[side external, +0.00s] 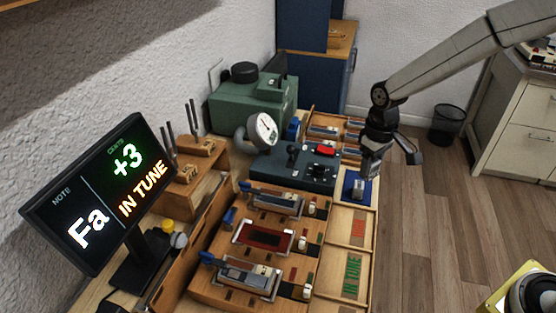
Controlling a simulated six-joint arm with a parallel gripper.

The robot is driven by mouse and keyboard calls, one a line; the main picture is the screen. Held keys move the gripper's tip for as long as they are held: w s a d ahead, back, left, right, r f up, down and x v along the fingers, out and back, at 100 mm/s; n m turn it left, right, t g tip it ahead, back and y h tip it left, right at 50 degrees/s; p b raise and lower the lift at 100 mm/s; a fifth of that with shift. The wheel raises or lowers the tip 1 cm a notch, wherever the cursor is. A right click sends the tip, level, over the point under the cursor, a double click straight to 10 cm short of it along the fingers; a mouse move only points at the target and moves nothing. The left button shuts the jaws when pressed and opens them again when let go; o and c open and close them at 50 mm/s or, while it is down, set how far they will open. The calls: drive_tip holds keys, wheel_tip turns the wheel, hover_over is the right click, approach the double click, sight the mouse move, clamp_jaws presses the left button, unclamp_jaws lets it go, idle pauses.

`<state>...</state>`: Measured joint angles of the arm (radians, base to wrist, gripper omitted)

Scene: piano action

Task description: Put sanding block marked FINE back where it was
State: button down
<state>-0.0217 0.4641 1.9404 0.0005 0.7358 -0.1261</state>
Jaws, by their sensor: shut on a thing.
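My gripper (366,172) hangs fingers-down on the right side of the bench, over a blue pad (366,196) in a wooden tray. It is shut on a small block, which I take to be the sanding block (357,186). The block shows low over the pad, partly hidden by the gripper and the arm's end. No FINE marking can be read at this size, and I cannot tell whether the block touches the pad.
Wooden fixtures (262,236) and a tuner screen (100,195) reading "Fa +3 IN TUNE" stand left.

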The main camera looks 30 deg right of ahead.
drive_tip(key=s+d+m, duration=0.2)
drive_tip(key=s+d, duration=0.1)
drive_tip(key=d, duration=0.4)
approach(359, 177)
drive_tip(key=shift+s+a+f, duration=0.2)
drive_tip(key=shift+s+f, duration=0.45)
drive_tip(key=shift+s, duration=0.15)
drive_tip(key=shift+w+d+f, duration=0.1)
drive_tip(key=shift+w+f, duration=0.4)
drive_tip(key=shift+f, duration=0.1)
drive_tip(key=shift+w+f, duration=0.2)
drive_tip(key=shift+f, duration=1.55)
drive_tip(key=shift+f, duration=0.15)
